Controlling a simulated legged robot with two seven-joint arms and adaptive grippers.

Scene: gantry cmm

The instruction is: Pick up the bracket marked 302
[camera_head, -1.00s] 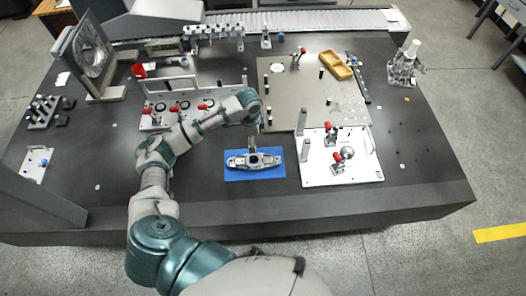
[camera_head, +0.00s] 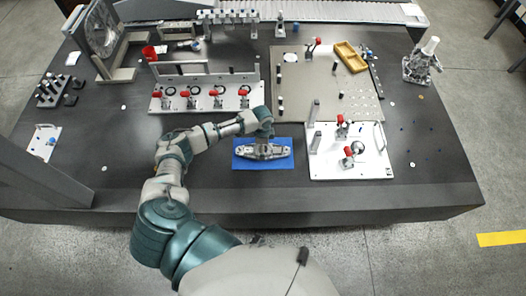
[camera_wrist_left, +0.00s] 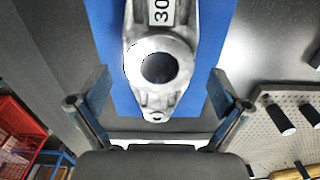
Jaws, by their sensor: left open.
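The grey metal bracket (camera_head: 250,152) lies on a blue mat (camera_head: 284,163) near the table's front edge in the head view. In the left wrist view the bracket (camera_wrist_left: 178,50) shows a round boss with a hole. Its white label reads "30", with the rest cut off by the picture edge. My right gripper is not in view.
A white fixture plate (camera_head: 375,165) with red-tipped clamps stands close to the right of the mat. A fixture with several red-tipped clamps (camera_head: 215,99) stands behind my left arm. A beige plate (camera_head: 325,90) with a yellow tray (camera_head: 350,57) is behind. The dark table front is clear.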

